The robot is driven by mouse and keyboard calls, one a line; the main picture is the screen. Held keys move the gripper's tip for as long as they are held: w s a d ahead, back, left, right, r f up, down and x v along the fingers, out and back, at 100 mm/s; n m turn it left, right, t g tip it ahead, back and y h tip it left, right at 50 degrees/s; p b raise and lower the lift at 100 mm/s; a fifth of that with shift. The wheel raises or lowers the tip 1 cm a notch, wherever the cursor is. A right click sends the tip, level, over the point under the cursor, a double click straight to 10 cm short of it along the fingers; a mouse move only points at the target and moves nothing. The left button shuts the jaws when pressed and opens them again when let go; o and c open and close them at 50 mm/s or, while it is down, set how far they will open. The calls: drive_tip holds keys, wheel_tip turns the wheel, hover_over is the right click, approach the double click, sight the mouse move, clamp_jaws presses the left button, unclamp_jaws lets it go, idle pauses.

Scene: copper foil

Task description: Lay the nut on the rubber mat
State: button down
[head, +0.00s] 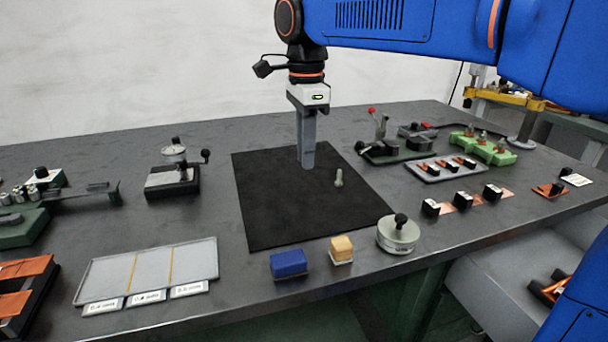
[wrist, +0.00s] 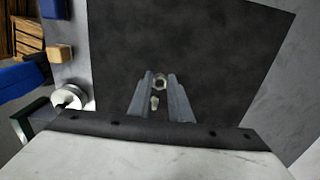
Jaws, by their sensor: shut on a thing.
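My gripper (head: 307,166) points straight down over the black rubber mat (head: 270,215), its fingertips at or just above the surface. In the wrist view the fingers (wrist: 160,78) are shut on a small metal nut (wrist: 159,83), held between the tips. In the head view the fingers hide the nut. I cannot tell whether the nut touches the mat (wrist: 215,50). A small pale bolt (head: 339,178) is on the mat just right of the fingers. It also shows in the wrist view (wrist: 154,103), between the fingers in the picture.
A blue block (head: 289,264), a tan block (head: 341,249) and a round knobbed weight (head: 398,236) stand along the mat's front edge. A divided tray (head: 150,273) lies front left. A clamp fixture (head: 385,150) stands to the right. The mat's left and front parts are clear.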

sight(306, 191)
drive_tip(key=shift+f, duration=3.1)
drive_tip(key=c, duration=1.6)
unclamp_jaws()
drive_tip(key=shift+f, duration=0.1)
wheel_tip(306, 191, up, 12)
drive_tip(key=shift+r, duration=0.15)
